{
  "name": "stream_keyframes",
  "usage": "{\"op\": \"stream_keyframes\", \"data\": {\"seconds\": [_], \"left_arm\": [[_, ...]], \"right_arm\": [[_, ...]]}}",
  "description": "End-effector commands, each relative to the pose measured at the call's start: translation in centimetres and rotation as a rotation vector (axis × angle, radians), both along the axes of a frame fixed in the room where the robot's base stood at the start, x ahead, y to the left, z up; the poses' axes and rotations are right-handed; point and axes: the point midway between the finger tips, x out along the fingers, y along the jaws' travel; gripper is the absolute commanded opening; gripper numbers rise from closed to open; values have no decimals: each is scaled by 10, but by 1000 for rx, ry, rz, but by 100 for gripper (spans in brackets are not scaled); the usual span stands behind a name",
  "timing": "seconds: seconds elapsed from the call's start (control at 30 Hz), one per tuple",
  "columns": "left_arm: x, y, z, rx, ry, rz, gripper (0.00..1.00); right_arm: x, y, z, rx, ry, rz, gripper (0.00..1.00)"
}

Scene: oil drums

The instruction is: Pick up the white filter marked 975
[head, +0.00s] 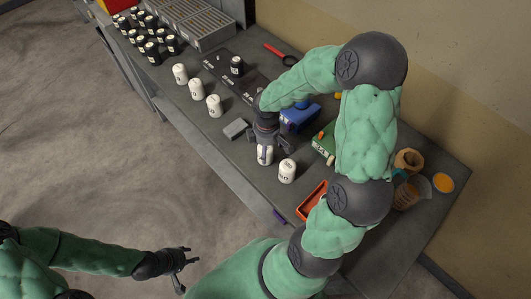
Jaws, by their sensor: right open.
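Several white filters stand on the dark workbench (222,140). Three stand in a row: one (180,75), another (197,91) and a third (214,106). One white filter (265,157) stands directly below my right gripper (267,145), and another (287,172) stands just to its right. Their markings are too small to read, so I cannot tell which is 975. My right gripper is open, pointing down, at the top of the filter below it; I cannot tell whether they touch. My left gripper (183,266) is open and empty, off the bench over the floor.
Several black filters (150,30) and a grey rack (195,22) stand at the back left. One black filter (236,66) stands on a dark marked mat. A grey block (236,129), a blue item (300,118), a green box (324,143) and an orange tray (312,200) surround my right gripper.

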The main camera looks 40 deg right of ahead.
Motion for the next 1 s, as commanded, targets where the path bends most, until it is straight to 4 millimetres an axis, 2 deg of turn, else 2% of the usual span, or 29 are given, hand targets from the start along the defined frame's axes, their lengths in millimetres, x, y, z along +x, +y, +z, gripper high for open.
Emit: {"op": "stream_keyframes", "data": {"seconds": [0.3,0.57,0.67,0.83,1.0], "left_arm": [[0,0,-14,0,0,0,40],[0,0,-13,0,0,0,40],[0,0,-13,0,0,0,40],[0,0,-13,0,0,0,40],[0,0,-13,0,0,0,40]], "right_arm": [[0,3,-44,1,3,-1,85],[0,3,-47,0,1,-1,85],[0,3,-47,0,1,-1,62],[0,3,-47,0,1,-1,15],[0,3,-47,1,1,-1,15]]}}
